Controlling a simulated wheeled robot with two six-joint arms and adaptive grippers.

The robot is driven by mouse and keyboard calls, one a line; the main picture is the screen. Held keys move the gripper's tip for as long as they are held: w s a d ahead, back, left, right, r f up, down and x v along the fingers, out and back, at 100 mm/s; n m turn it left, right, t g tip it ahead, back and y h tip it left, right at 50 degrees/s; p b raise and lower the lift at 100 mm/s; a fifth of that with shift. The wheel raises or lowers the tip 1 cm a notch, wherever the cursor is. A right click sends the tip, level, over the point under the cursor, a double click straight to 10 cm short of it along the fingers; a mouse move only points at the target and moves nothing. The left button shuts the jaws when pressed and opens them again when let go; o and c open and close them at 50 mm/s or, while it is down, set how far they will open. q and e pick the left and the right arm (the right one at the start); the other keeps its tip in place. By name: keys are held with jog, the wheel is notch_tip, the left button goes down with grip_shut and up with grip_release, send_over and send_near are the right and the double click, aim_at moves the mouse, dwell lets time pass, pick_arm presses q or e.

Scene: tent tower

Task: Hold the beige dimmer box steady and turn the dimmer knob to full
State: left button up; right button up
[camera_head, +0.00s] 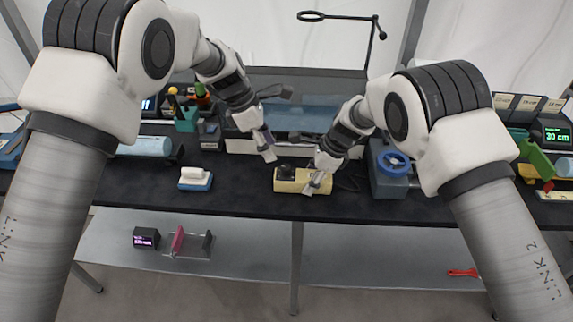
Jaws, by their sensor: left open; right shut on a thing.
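The beige dimmer box (288,187) lies on the dark table top near its front edge, in the middle of the head view. A dark knob (285,171) shows on its upper left part. My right gripper (315,186) is at the right part of the box and is shut on it, its fingers covering some of that end. My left gripper (268,155) is open and empty, above and behind the left end of the box, apart from the knob.
A white block on a blue base (195,179) stands to the left. A grey box with a blue wheel (393,163) stands close on the right. The black table top (240,195) is clear between the white block and the dimmer box. A shelf (350,265) runs below.

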aim_at(285, 167)
pick_arm(q)
notch_tip(285, 167, up, 5)
jog(key=s, duration=0.1)
jog(key=shift+t, duration=0.4)
jog(key=x, duration=1.1)
jog(key=shift+w+a+f, duration=0.1)
jog(key=shift+f, duration=0.35)
grip_shut()
